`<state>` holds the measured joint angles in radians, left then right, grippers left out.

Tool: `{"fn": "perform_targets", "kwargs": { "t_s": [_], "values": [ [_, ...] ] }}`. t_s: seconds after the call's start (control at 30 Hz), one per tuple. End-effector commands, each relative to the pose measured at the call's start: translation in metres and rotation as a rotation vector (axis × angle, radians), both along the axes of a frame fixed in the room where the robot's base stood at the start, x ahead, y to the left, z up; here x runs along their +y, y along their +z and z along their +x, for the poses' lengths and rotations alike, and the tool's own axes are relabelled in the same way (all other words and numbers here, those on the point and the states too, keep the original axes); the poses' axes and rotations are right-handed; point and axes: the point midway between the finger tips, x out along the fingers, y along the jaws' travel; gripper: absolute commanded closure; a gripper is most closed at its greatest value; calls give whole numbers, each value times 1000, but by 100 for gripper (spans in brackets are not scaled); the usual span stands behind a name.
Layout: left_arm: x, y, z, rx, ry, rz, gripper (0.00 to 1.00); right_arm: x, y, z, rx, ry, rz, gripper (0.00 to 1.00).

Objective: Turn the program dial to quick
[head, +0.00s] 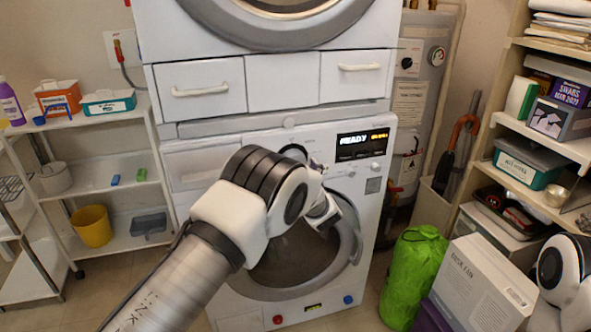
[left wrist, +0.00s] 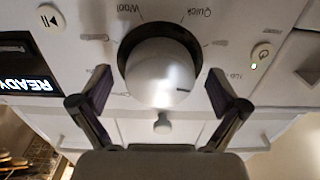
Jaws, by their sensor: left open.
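The round silver program dial (left wrist: 160,75) fills the middle of the left wrist view. A short dark mark on its face points right and slightly down. The printed word "Quick" (left wrist: 200,12) stands above right of the dial, and "Wool" (left wrist: 130,8) above left. The mark does not point at "Quick". My left gripper (left wrist: 160,92) is open, with one finger on each side of the dial; I cannot tell whether they touch it. In the head view my left arm hides most of the dial (head: 293,152) on the washer's panel. My right gripper is out of view.
The washer's display (head: 362,143) reads "READY". A power button (left wrist: 260,53) with a green light sits right of the dial in the wrist view. A drawer unit (head: 285,82) is above the washer. A green bag (head: 413,275) and a boxed fan (head: 482,285) stand right.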

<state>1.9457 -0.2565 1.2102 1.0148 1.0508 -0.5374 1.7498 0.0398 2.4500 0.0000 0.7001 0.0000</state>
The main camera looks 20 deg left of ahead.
Motion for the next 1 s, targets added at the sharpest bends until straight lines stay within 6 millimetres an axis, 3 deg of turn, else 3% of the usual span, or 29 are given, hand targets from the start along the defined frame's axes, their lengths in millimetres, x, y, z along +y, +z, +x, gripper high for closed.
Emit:
{"fn": "perform_targets", "kwargs": {
  "t_s": [0.03, 0.2, 0.67, 1.0],
  "values": [
    [0, 0, 0, 0, 0, 0, 2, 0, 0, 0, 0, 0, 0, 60],
    [0, 0, 0, 0, 0, 0, 62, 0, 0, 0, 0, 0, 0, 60],
    [0, 0, 0, -27, 0, -38, 63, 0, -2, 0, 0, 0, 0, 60],
    [-1, -2, 0, -144, 0, -214, 63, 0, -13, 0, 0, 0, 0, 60]
  ]
}}
